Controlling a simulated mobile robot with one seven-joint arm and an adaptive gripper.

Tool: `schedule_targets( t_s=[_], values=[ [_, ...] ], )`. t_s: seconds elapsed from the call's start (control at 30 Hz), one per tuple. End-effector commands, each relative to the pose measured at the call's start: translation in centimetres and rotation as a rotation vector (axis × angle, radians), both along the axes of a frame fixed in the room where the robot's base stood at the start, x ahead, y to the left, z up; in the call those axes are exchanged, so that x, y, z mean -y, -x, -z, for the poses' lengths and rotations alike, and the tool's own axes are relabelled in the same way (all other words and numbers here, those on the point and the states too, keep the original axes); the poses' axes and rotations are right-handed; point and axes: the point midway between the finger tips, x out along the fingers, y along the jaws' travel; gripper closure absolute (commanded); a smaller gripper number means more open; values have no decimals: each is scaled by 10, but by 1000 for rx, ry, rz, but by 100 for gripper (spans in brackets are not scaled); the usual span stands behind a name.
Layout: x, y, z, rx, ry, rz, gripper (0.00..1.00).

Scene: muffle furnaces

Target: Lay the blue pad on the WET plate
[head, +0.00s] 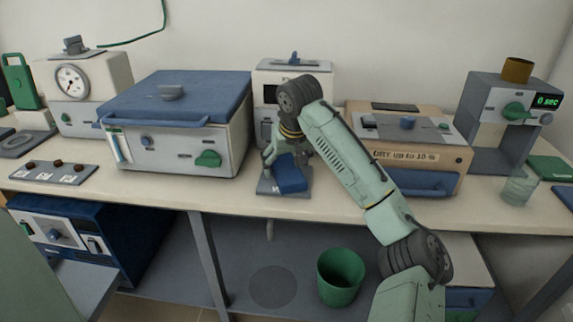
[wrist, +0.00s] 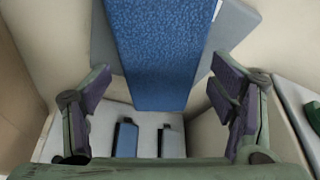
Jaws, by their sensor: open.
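The blue pad (head: 291,174) is at the small grey plate (head: 268,188) on the bench, in front of a white instrument. A label starting with W shows on the plate's front edge; the rest is hidden by the pad. In the wrist view, the pad (wrist: 160,50) overlaps the plate (wrist: 236,30), turned at an angle to it. I cannot tell whether the pad lies flat or is tilted. My gripper (head: 277,152) is just above and behind the pad. Its fingers are spread wide, one on each side of the pad's near end, with gaps and no visible contact.
A blue-lidded furnace (head: 178,125) stands left of the plate. A tan box (head: 420,160) labelled DRY stands to the right. The white instrument (head: 315,78) is close behind my gripper. A green bin (head: 341,278) is below the bench. The bench's front strip is mostly clear.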

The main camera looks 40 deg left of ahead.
Motion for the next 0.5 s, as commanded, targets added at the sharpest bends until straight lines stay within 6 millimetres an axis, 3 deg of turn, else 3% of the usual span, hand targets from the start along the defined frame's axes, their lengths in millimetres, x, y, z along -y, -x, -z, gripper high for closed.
schedule_targets(
  t_s=[0.5],
  values=[
    [30, 21, -91, 4, -1, 2, 22]
  ],
)
